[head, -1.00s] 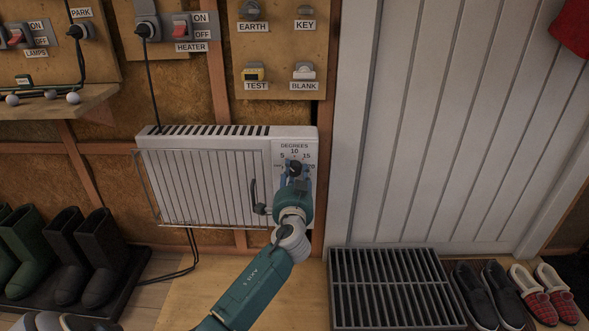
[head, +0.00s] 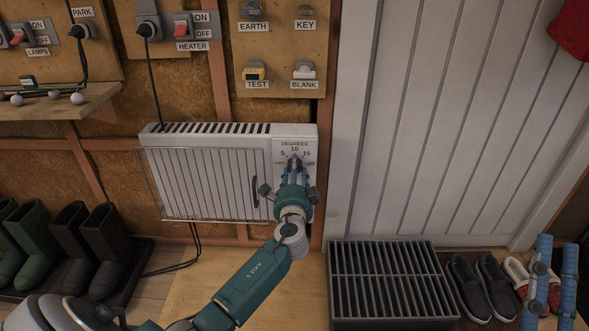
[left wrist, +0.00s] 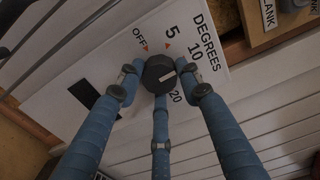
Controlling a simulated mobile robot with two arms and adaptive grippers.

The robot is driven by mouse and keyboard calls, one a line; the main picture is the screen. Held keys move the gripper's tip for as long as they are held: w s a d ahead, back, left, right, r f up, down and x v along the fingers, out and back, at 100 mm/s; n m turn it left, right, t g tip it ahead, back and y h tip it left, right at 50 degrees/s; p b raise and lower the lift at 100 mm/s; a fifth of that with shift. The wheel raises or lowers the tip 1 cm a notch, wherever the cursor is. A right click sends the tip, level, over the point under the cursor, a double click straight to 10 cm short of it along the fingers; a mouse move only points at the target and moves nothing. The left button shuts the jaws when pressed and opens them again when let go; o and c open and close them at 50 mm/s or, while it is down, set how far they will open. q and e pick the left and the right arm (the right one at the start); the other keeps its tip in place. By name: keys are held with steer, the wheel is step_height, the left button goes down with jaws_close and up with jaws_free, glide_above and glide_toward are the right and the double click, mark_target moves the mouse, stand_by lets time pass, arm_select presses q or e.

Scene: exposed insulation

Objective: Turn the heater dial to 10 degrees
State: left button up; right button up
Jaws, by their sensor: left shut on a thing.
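The white heater (head: 205,170) hangs on the wall, with its dial panel at the right end marked 5, 10, 15 and 20. My left gripper (head: 295,165) is in front of the panel. Its blue fingers are shut around the dark dial (left wrist: 160,74), which also shows in the head view (head: 295,162). In the left wrist view a white mark on the dial slants up to the right, roughly towards the 10 side. I cannot tell its exact setting. A finger hides the 15 there. My right gripper (head: 555,280) is at the right edge, its blue fingers apart and empty.
The heater's wire guard (head: 195,185) and a black handle (head: 255,190) are left of the dial. The heater switch (head: 181,28) is above. A dark floor grate (head: 385,322), shoes (head: 468,285) and boots (head: 72,240) stand below. The white door (head: 440,130) is to the right.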

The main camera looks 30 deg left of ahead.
arm_select(q)
steer(key=shift+w+d+r, duration=0.2)
steer(key=shift+r, duration=0.15)
steer(key=o, duration=1.1)
steer(key=shift+d, duration=0.1)
steer(key=shift+o, duration=0.2)
steer(key=shift+f, duration=0.15)
steer(key=shift+f, duration=0.1)
steer(key=v, duration=1.2)
